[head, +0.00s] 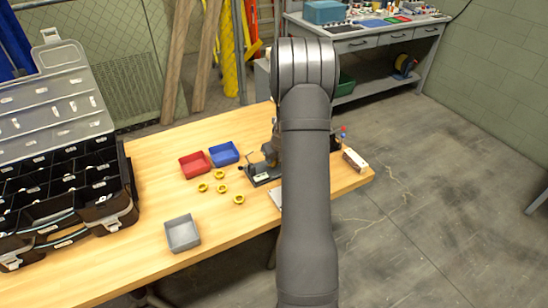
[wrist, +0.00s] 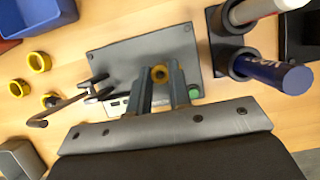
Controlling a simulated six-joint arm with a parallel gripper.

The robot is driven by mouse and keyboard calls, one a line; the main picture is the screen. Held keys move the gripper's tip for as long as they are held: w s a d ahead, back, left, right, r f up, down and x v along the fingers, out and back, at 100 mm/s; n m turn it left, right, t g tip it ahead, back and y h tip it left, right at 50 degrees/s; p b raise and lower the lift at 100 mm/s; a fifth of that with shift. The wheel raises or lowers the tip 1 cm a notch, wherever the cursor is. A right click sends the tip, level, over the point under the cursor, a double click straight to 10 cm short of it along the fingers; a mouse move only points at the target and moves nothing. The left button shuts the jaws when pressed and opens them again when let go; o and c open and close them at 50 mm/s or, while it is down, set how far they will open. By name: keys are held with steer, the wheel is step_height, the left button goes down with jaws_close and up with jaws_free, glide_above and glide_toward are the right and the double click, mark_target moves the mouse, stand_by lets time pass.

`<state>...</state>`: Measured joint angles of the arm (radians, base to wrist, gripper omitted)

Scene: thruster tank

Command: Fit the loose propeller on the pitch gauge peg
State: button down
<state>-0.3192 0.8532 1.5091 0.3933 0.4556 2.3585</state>
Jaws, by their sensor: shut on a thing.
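A small yellow ring-shaped piece with a dark centre, which I take to be the propeller (wrist: 160,73), sits between my fingertips in the wrist view. My gripper (wrist: 161,76) is shut on it, above a grey plate, which looks like the pitch gauge (wrist: 120,52). A thin bent dark rod stands at the plate's left side, and a green button at its lower right. The gauge peg is not clearly visible. In the head view my arm hides most of the gripper, and the gauge (head: 259,178) shows only partly, left of the arm.
Several yellow rings (head: 237,199) lie left of the gauge, near a red bin (head: 195,164) and a blue bin (head: 224,153). A grey tray (head: 182,233) is nearer. A black organiser (head: 118,208) stands at left. A blue cylinder (wrist: 272,73) stands close right of the plate.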

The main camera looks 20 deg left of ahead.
steer(key=shift+f, duration=0.25)
steer(key=c, duration=1.2)
jaws_free()
steer(key=shift+c, duration=0.2)
steer(key=w+a+v, duration=0.1)
steer(key=v, duration=2)
steer(key=shift+r, duration=0.35)
